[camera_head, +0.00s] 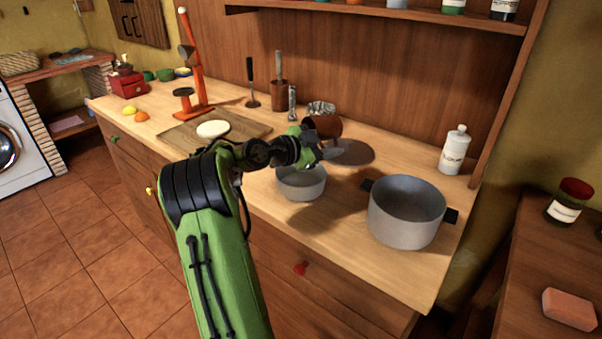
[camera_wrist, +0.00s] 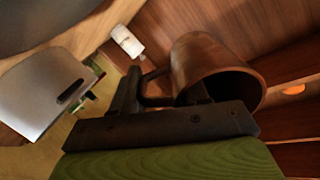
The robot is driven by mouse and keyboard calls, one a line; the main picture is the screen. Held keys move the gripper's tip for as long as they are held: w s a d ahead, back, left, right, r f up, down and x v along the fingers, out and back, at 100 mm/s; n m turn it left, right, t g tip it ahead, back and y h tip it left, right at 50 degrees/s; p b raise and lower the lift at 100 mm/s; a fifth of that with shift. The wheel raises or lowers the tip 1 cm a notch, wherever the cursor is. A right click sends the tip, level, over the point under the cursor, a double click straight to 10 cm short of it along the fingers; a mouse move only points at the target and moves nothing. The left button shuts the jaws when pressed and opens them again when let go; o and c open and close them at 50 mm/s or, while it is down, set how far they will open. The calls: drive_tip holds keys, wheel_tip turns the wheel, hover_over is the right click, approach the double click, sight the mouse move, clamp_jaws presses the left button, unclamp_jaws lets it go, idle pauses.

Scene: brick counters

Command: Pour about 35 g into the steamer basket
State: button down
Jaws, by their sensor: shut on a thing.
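My gripper (camera_head: 309,145) is shut on a brown cup (camera_head: 324,126), holding it in the air above the counter. In the wrist view my gripper (camera_wrist: 163,96) grips the cup (camera_wrist: 205,65) at its handle side; the cup's rim and dark inside show, but no contents can be made out. The cup looks tilted in the head view. A round grey bowl-like vessel (camera_head: 301,187), which may be the steamer basket, stands on the counter just below the gripper. Its inside is partly hidden by my arm. No falling stream is visible.
A large grey pot (camera_head: 402,222) with dark handles stands to the right. A white bottle (camera_head: 454,150) is behind it. A board (camera_head: 243,129) with a pale round item (camera_head: 213,130) and an orange stand (camera_head: 199,85) are to the left. A shelf (camera_head: 400,13) hangs above.

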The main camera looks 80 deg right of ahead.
sight(326, 140)
drive_tip(key=shift+r+g+h+b, duration=0.6)
drive_tip(key=shift+r+h+b, duration=0.15)
drive_tip(key=shift+r, duration=0.35)
idle(1.1)
drive_tip(key=shift+w+a+r+g+h, duration=0.15)
drive_tip(key=shift+r+g+h, duration=0.15)
drive_tip(key=shift+g+h, duration=0.3)
idle(1.6)
drive_tip(key=shift+a+r+g+h, duration=0.1)
drive_tip(key=shift+r+g+h, duration=0.55)
drive_tip(key=shift+r, duration=0.35)
idle(1.1)
drive_tip(key=shift+w+f+g+h, duration=0.15)
drive_tip(key=shift+f+g+h, duration=0.15)
drive_tip(key=shift+h, duration=0.2)
idle(1.0)
